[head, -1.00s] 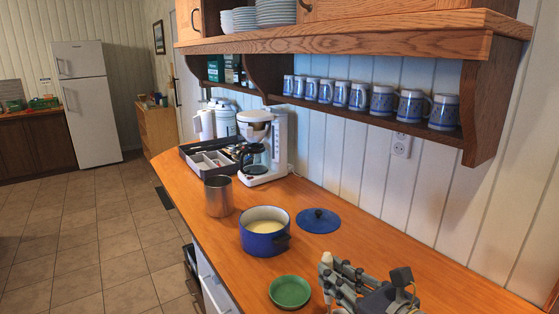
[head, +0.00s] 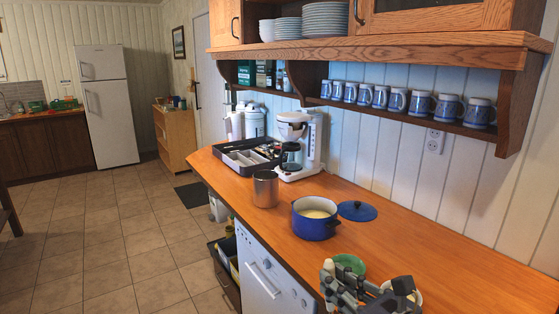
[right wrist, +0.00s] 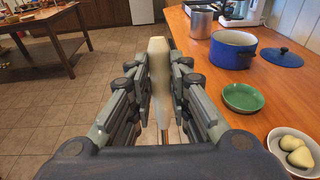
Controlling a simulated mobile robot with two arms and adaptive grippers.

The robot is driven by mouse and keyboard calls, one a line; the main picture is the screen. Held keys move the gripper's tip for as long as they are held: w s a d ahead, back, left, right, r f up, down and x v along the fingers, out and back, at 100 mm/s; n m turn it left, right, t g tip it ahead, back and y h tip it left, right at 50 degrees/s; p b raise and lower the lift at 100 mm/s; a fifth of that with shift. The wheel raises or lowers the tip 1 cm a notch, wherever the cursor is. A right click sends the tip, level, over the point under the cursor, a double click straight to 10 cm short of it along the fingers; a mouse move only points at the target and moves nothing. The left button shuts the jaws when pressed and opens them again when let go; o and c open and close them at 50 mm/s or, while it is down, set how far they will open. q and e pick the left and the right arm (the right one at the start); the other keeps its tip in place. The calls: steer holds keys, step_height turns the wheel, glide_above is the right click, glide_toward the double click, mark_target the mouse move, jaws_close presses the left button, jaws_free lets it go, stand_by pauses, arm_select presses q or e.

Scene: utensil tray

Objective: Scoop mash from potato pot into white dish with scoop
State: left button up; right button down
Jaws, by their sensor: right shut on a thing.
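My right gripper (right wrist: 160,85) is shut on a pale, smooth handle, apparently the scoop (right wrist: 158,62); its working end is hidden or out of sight. In the wrist view it hangs over the floor beside the counter's front edge. The blue potato pot (head: 316,229) stands open on the counter, with pale mash (head: 315,213) inside. The white dish (right wrist: 312,141) sits right of the gripper in the wrist view and holds rounded pale lumps. In the head view the dish is mostly hidden behind the gripper (head: 345,283). My left gripper is out of view.
A green plate (right wrist: 243,98) lies between the pot and white dish. The blue lid (head: 357,211) lies beside the pot. A metal canister (head: 265,188), utensil tray (head: 226,157) and coffee maker (head: 313,150) stand farther back. The counter's right part is clear.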

steer(key=s+d+f+m+t+h, duration=0.2)
steer(key=s+d+f+m+h, duration=0.4)
steer(key=d+f+h, duration=0.2)
steer(key=shift+s+d, duration=0.35)
stand_by(0.4)
